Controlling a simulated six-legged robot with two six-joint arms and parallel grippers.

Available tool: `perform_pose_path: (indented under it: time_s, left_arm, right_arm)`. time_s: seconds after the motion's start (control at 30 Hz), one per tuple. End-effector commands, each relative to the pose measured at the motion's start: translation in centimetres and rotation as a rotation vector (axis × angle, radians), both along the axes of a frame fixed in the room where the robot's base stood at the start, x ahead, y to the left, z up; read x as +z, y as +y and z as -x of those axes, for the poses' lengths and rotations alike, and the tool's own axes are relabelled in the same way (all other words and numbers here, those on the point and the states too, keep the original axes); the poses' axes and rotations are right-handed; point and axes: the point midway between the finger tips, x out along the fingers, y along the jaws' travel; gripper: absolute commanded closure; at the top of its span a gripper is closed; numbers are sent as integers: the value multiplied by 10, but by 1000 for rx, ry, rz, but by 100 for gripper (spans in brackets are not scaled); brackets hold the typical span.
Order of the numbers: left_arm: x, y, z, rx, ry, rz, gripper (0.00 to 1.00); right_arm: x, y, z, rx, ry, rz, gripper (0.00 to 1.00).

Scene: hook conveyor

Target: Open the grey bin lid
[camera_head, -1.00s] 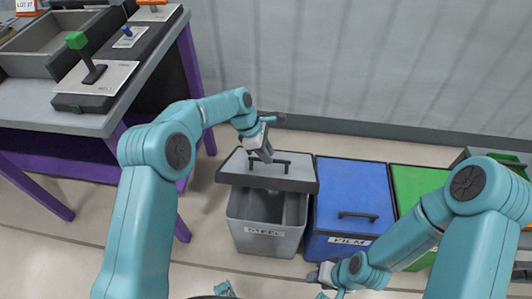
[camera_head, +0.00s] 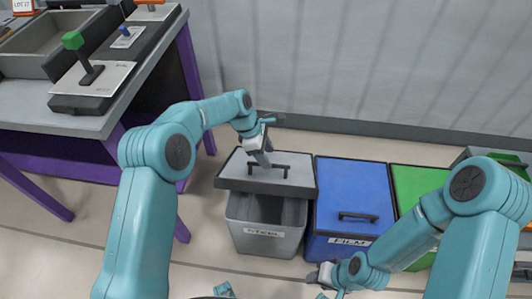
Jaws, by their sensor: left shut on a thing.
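The grey bin (camera_head: 265,240), labelled STEEL, stands on the floor left of the blue bin. Its grey lid (camera_head: 240,178) is raised partway, so the dark inside shows below the lid's front edge. The lid has a dark bar handle (camera_head: 285,168). My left gripper (camera_head: 263,162) reaches in from the left and is shut on this handle. The fingertips are small in the picture and partly merge with the handle. My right gripper (camera_head: 318,276) is low, in front of the blue bin and apart from the grey lid; its jaw opening is too small to read.
The blue bin (camera_head: 350,190), labelled FILM, and a green bin (camera_head: 418,180) stand to the right with lids shut. A purple-legged table (camera_head: 90,122) with levers stands at the left. A wall (camera_head: 360,70) runs behind the bins.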

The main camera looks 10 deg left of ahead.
Motion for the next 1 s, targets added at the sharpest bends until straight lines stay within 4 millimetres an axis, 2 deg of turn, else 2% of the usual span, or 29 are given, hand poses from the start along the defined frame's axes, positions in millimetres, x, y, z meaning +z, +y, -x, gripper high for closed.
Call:
perform_pose_path:
  time_s: [0.13, 0.27, 0.7, 0.83, 1.0]
  left_arm:
    - [-1, 3, -4, 5, -16, -4, 62]
    - [11, 8, -5, 5, -18, -4, 62]
    - [115, 47, 0, 4, -10, -2, 62]
    - [137, 56, 1, 2, -8, -1, 62]
    - [151, 61, 1, 1, -5, -1, 62]
  right_arm:
    - [-1, 0, 0, 0, 0, 0, 57]
    - [2, 0, 0, 0, 0, 0, 57]
    - [23, 0, 0, 0, 0, 0, 57]
    - [28, 0, 0, 0, 0, 0, 57]
    - [30, 0, 0, 0, 0, 0, 57]
